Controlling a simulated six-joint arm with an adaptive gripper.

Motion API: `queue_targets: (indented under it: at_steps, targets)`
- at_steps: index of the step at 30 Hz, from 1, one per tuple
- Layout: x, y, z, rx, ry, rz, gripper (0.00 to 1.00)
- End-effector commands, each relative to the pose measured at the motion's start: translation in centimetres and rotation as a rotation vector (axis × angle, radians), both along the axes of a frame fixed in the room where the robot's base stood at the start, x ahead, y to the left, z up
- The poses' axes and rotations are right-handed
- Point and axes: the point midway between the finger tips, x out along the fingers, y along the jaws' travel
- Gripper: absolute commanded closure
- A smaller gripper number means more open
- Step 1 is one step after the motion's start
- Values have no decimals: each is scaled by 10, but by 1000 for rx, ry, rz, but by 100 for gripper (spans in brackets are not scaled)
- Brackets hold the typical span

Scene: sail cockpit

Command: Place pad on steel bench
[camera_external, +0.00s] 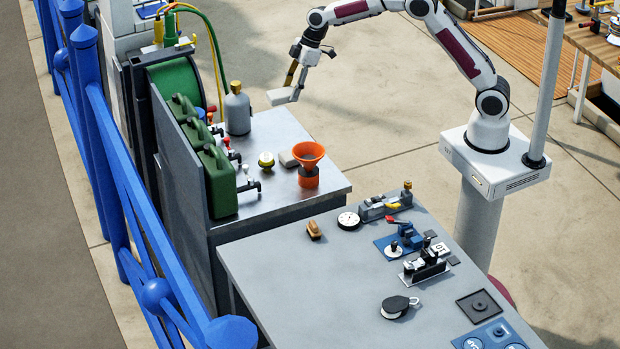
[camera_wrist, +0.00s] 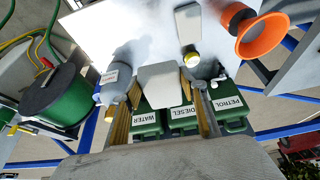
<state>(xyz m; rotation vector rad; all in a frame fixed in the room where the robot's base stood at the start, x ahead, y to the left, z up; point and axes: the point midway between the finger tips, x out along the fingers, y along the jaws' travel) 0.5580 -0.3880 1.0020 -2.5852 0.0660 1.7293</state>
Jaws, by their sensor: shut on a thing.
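My gripper (camera_external: 297,76) is shut on a pale grey flat pad (camera_external: 284,96). The pad also shows between the fingers in the wrist view (camera_wrist: 160,85). In the external view it appears in the air near the far edge of the steel bench (camera_external: 328,188). The wrist view shows the bench's bright top (camera_wrist: 145,30) beyond the pad. A second pale block (camera_external: 288,158) lies on the bench beside the orange funnel (camera_external: 308,165). The exact gap between the held pad and the bench cannot be told.
A grey bottle (camera_external: 237,110) stands near the bench's far edge. Green jerrycans (camera_external: 215,170) with taps line the left side. A grey table (camera_external: 300,275) with tools stands nearer.

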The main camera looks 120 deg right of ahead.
Motion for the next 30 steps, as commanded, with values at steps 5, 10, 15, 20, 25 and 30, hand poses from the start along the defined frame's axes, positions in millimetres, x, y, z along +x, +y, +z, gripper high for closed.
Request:
queue_targets:
  at_steps: [5,10,15,20,25,30]
  targets:
    - [-1,0,-42,2,3,0,76]
    - [0,0,-71,1,2,0,76]
    - [0,0,-82,-1,-1,-1,76]
    - [0,0,-83,-1,-2,0,76]
    - [0,0,-83,-1,-1,0,76]
    - [0,0,-92,0,0,0,76]
